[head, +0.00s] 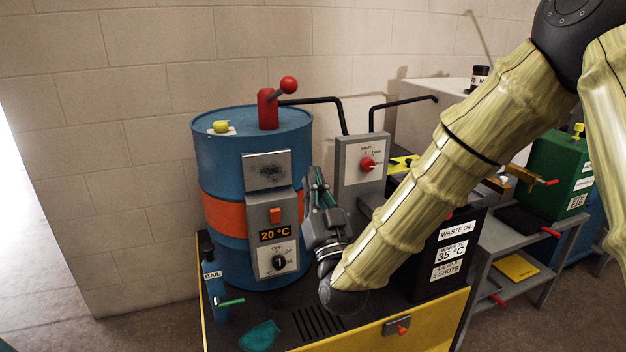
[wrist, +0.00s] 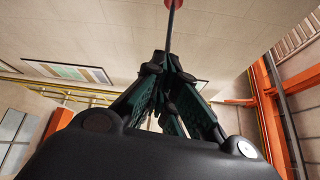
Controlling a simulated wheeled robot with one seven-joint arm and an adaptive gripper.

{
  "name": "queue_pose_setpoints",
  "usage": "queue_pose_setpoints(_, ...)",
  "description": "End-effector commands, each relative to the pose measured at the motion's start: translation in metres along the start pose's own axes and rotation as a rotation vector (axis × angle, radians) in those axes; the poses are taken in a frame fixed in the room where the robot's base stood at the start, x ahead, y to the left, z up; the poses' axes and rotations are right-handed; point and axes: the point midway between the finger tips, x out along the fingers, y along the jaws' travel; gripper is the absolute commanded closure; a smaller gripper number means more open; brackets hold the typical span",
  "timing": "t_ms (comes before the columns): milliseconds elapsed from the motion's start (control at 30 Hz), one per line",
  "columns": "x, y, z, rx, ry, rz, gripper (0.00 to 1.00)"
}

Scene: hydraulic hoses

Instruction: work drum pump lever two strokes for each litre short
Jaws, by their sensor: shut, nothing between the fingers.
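The blue drum (head: 222,160) with an orange band stands upright on the bench. On its top is a red pump body (head: 267,109) with a grey lever (head: 279,92) ending in a red ball, tilted up to the right. A pale plate (head: 267,170) on the drum's front is smudged dark, so I cannot read it. My gripper (head: 319,178) points upward at the drum's right side, below the lever and apart from it. Its fingers are shut and empty. In the wrist view a dark rod with a red end (wrist: 172,12) shows beyond the fingertips (wrist: 168,60); I cannot tell if it is the lever.
A control box (head: 277,215) reads 20 °C. A grey valve box (head: 351,178) with a red knob and black pipes stands right of the drum. A black waste oil box (head: 430,270) sits behind my forearm. A blue bottle (head: 214,292) and teal cloth (head: 260,336) are at the front left.

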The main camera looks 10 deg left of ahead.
Motion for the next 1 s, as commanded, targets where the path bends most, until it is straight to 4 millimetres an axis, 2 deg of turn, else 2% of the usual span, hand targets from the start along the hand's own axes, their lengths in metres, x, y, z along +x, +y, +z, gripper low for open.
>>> queue_pose_setpoints(467, 0.000, 0.001, 0.001, 0.000, -0.001, 0.001, 1.00)
queue_pose_setpoints(567, -0.007, 0.008, 0.011, -0.002, -0.034, 0.011, 1.00)
queue_pose_setpoints(633, -0.019, 0.021, 0.031, -0.005, -0.095, 0.029, 1.00)
queue_pose_setpoints(667, -0.028, 0.028, 0.043, -0.006, -0.132, 0.040, 1.00)
queue_pose_setpoints(767, -0.071, 0.062, 0.094, -0.010, -0.303, 0.092, 1.00)
queue_pose_setpoints(867, -0.135, 0.100, 0.151, -0.009, -0.516, 0.159, 1.00)
queue_pose_setpoints(900, -0.165, 0.114, 0.171, -0.005, -0.603, 0.188, 1.00)
queue_pose_setpoints(967, -0.212, 0.133, 0.198, 0.001, -0.732, 0.233, 1.00)
queue_pose_setpoints(1000, -0.245, 0.144, 0.214, 0.007, -0.818, 0.262, 1.00)
